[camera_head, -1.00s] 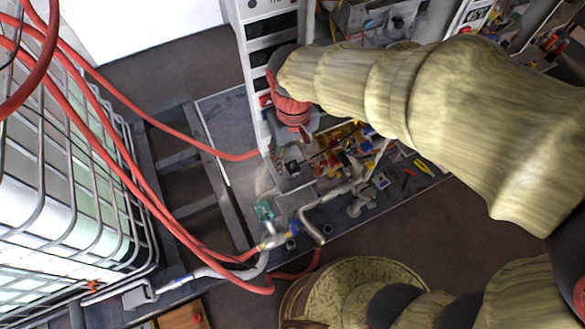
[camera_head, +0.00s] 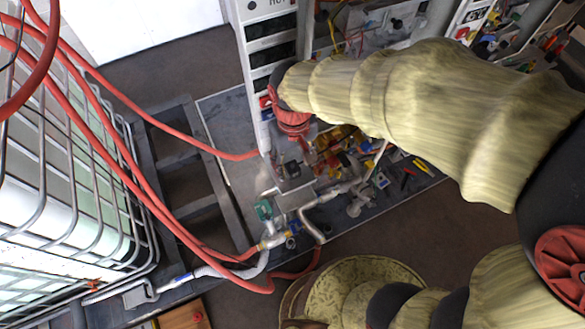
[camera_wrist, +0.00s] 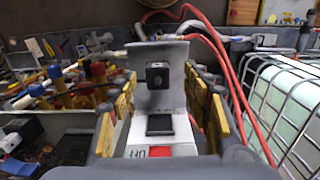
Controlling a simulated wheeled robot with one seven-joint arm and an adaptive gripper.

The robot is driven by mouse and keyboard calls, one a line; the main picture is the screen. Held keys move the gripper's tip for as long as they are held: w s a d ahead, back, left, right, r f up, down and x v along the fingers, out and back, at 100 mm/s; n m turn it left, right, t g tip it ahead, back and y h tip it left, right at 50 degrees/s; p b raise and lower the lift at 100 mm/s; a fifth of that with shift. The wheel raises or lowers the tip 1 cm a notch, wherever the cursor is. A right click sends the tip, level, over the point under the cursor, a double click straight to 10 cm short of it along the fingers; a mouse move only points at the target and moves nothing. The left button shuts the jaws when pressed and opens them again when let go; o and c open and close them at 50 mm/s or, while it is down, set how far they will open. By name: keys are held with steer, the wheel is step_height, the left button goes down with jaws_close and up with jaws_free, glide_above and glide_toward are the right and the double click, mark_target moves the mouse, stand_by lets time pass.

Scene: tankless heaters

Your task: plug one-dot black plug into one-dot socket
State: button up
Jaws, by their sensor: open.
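A small black block (camera_wrist: 158,75), which looks like the black plug, stands against a grey metal plate (camera_wrist: 175,52) in the wrist view. It also shows in the head view (camera_head: 292,168), by a grey box (camera_head: 295,198). No dot marks can be read. My gripper (camera_wrist: 160,80) is open, with its yellow-padded fingers on either side of the block in the picture; no contact is visible. Below the block in the wrist view is a white panel with a dark square opening (camera_wrist: 160,124) and a red patch; which socket has one dot cannot be told. My arm hides most of the gripper in the head view.
A white heater panel with dark slots (camera_head: 271,58) stands beside my wrist. Red hoses (camera_head: 110,150) curve along the left by a caged tank (camera_head: 60,190). Pipes and a valve (camera_head: 272,240) lie in front. Coloured tools and parts clutter the bench right of the block.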

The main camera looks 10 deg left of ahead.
mark_target(294, 170)
step_height(294, 170, down, 5)
steer(key=shift+w+d+r+p, duration=0.1)
steer(key=shift+d+p, duration=0.05)
steer(key=shift+p, duration=0.4)
steer(key=shift+c, duration=1.2)
steer(key=c, duration=0.9)
